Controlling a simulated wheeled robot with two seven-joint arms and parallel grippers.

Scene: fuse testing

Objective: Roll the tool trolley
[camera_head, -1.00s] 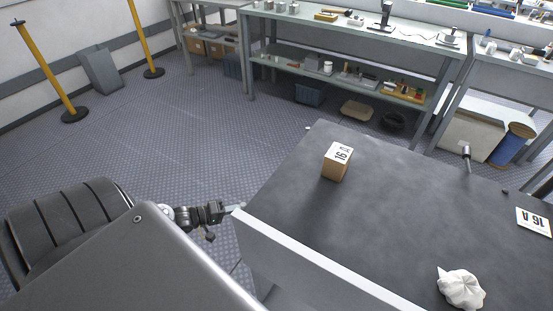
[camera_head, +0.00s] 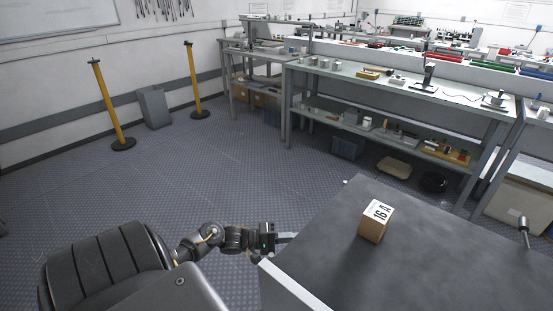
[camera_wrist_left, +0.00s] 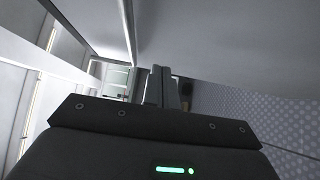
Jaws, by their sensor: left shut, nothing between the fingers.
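A dark-topped unit with a pale front edge (camera_head: 295,287), likely the tool trolley, fills the lower right of the head view. My right gripper is out of view.
A cardboard box (camera_head: 376,222) marked 16 A stands on the dark top. A long workbench (camera_head: 400,85) with a loaded lower shelf stands behind. Two yellow posts (camera_head: 107,103) (camera_head: 193,80) and a grey bin (camera_head: 154,107) are at the left wall. The left floor (camera_head: 160,185) is clear.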

